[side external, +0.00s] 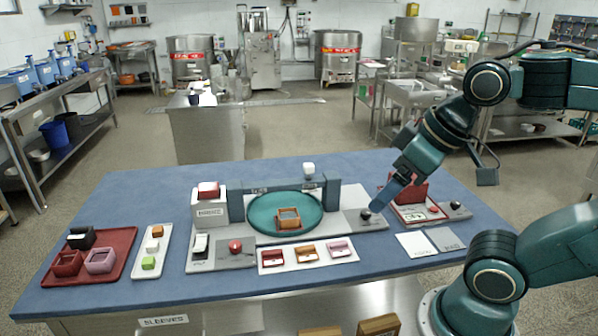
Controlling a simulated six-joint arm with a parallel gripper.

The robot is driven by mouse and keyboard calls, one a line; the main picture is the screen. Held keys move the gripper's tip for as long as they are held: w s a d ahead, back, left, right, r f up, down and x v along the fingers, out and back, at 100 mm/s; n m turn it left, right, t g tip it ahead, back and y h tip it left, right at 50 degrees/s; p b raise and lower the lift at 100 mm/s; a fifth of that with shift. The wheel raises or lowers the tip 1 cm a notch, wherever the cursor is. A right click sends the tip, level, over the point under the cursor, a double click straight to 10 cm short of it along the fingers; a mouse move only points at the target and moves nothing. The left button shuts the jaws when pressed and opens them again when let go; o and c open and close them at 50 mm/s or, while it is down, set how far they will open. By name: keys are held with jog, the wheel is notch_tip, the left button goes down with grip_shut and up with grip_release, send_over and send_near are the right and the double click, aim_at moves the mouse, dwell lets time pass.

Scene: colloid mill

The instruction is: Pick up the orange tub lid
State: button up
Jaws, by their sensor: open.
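Three small flat pieces sit in a row on a white strip at the front middle of the table. The middle one is orange-brown and looks like the orange tub lid (306,253); a red one (272,257) is on its left and a pink one (338,248) on its right. An open orange tub (288,218) stands on the green round plate (259,222) behind the strip. My gripper (378,206) is to the right of and behind the lid, above a dark knob, apart from the lid. Its jaws are open, though the fingers are small in this view.
A red block (405,193) on a panel stands just right of my gripper.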

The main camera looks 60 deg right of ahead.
jog(key=shift+w, duration=0.15)
jog(key=w+d+f+n+g+y, duration=0.1)
jog(key=w+d+f+n, duration=0.2)
jog(key=w, duration=0.3)
jog(key=w+d+f+n+g, duration=0.1)
jog(key=w+d+f+n, duration=0.1)
jog(key=w+f+n, duration=0.3)
jog(key=w+d+f+n+y, duration=0.1)
jog(key=w+d+f+y, duration=0.1)
jog(key=w+d+f, duration=0.4)
notch_tip(320, 180, down, 4)
jog(key=shift+d+r+n+g, duration=0.15)
jog(key=shift+d+n+g, duration=0.15)
jog(key=shift+d, duration=0.45)
jog(key=shift+w, duration=0.15)
send_over(316, 252)
notch_tip(316, 252, down, 8)
jog(key=shift+r, duration=0.15)
